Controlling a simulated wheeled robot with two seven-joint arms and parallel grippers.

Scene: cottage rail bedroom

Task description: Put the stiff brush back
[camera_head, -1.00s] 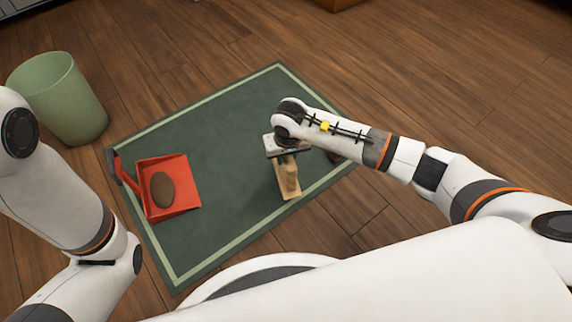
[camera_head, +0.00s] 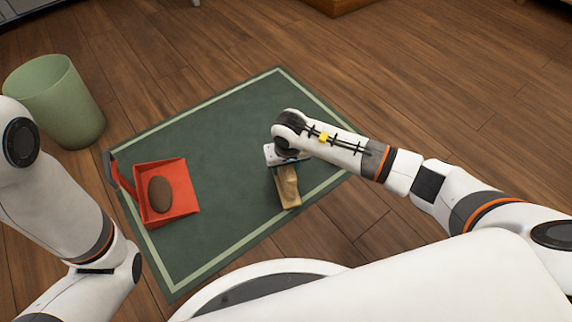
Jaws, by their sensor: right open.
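A light wooden piece (camera_head: 289,188), which looks like the stiff brush, lies on the green mat (camera_head: 226,130). Its far end is hidden under my right gripper (camera_head: 284,163). The right gripper is open and points down over that far end; I cannot tell whether it touches it. The bristles cannot be made out. My left arm shows at the left edge, but its gripper is out of view.
A red dustpan (camera_head: 183,202) with a dark brown oval thing (camera_head: 160,194) in it lies on the mat's left part. A green bin (camera_head: 58,99) stands on the wooden floor beyond the mat's left corner. The mat's middle is clear.

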